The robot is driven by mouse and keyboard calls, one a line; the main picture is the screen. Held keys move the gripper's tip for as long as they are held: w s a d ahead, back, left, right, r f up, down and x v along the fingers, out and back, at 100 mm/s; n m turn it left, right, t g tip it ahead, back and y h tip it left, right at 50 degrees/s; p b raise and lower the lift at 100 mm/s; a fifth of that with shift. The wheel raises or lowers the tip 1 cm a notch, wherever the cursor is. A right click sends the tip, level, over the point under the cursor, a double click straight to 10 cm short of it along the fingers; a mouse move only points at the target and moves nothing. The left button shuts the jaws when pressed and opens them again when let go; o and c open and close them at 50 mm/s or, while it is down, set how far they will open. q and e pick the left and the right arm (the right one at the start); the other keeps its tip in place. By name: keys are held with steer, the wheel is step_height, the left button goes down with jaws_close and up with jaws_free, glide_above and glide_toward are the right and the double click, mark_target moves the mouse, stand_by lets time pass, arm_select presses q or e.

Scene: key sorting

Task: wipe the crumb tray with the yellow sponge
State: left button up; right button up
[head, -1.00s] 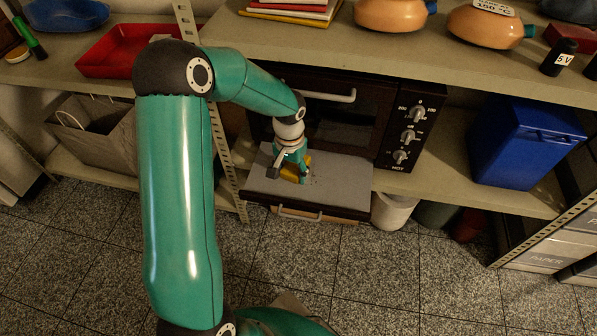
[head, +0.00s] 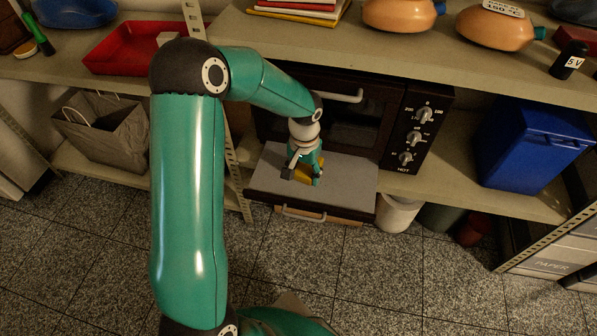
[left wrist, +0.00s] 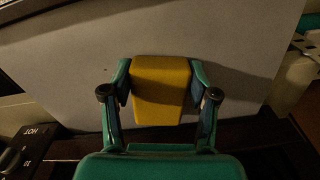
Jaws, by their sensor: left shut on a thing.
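The crumb tray (head: 268,177) is a flat grey sheet pulled out in front of the dark toaster oven (head: 345,125), with a handle at its front edge. My left gripper (head: 302,176) is over the tray's middle, shut on the yellow sponge (head: 301,172). In the left wrist view the sponge (left wrist: 160,88) sits between both fingers, with the grey tray (left wrist: 60,70) behind it. The sponge is at or very close to the tray surface; I cannot tell if it touches. Much of it is hidden by the gripper in the head view. My right gripper does not show.
The oven's knob panel (head: 411,130) stands right of the tray. A blue bin (head: 530,145) is farther right on the shelf. A white bucket (head: 397,213) is below. A paper bag (head: 105,130) and a red tray (head: 120,50) are at left. The floor in front is clear.

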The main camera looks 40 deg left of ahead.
arm_select(q)
steer(key=shift+w+d, duration=0.6)
steer(key=shift+d, duration=0.4)
steer(key=shift+w+d, duration=0.6)
steer(key=shift+d, duration=0.4)
steer(key=shift+w+d, duration=0.6)
steer(key=shift+d, duration=0.4)
steer(key=shift+f+b, duration=0.1)
steer(key=shift+b, duration=0.2)
steer(key=shift+s+a, duration=0.5)
steer(key=shift+a, duration=0.3)
steer(key=shift+s+a, duration=0.45)
steer(key=shift+a, duration=0.3)
steer(key=shift+s+a, duration=0.5)
steer(key=shift+a, duration=0.25)
steer(key=shift+s+a, duration=0.45)
steer(key=shift+a, duration=0.3)
steer(key=shift+s+a+p, duration=0.2)
steer(key=shift+s+a, duration=0.3)
steer(key=shift+a, duration=0.25)
steer(key=shift+s+a+p, duration=0.2)
steer(key=shift+s+a, duration=0.25)
steer(key=shift+a, duration=0.3)
steer(key=shift+w+d, duration=0.1)
